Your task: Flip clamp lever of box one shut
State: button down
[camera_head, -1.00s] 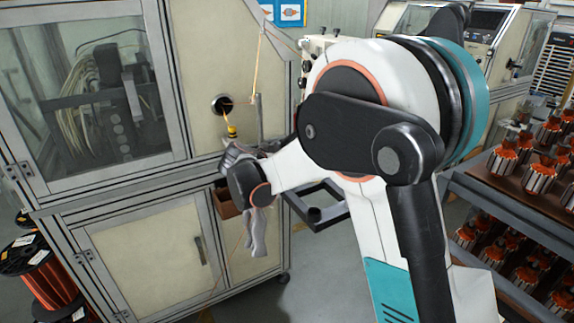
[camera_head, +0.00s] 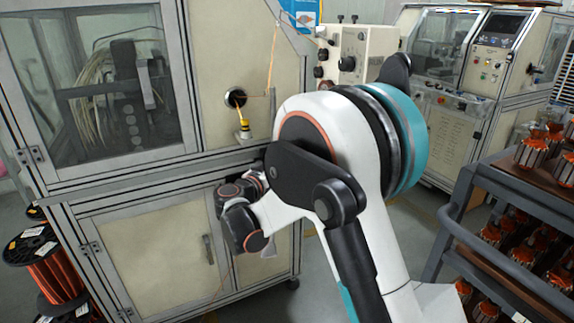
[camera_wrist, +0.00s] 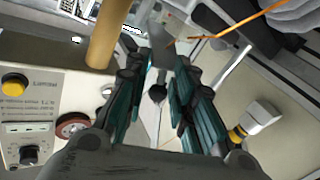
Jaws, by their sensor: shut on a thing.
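In the wrist view, my gripper (camera_wrist: 160,98) has a finger on each side of a small dark knob (camera_wrist: 157,92), which I take to be the clamp lever's end. The fingers' grip on it is partly hidden. Beside them is a pale box (camera_wrist: 38,85) with a yellow button and a black knob. A pale box with black knobs (camera_head: 362,48) also stands at the machine's right in the head view; I cannot tell which box is box one. In the head view my own arm hides the fingertips and the clamp.
The winding machine cabinet (camera_head: 120,225) stands close at left. A yellow-and-white fitting (camera_head: 243,129) and an orange wire (camera_head: 268,70) are on its front. A rack (camera_head: 510,212) of armatures stands at right. Copper spools (camera_head: 55,268) are at lower left.

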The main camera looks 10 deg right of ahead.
jog(key=shift+w+a, duration=0.2)
jog(key=c, duration=1.5)
grip_release()
jog(key=shift+w+f, duration=0.1)
jog(key=shift+f, duration=0.05)
jog(key=v, duration=1.2)
jog(key=shift+d, duration=0.1)
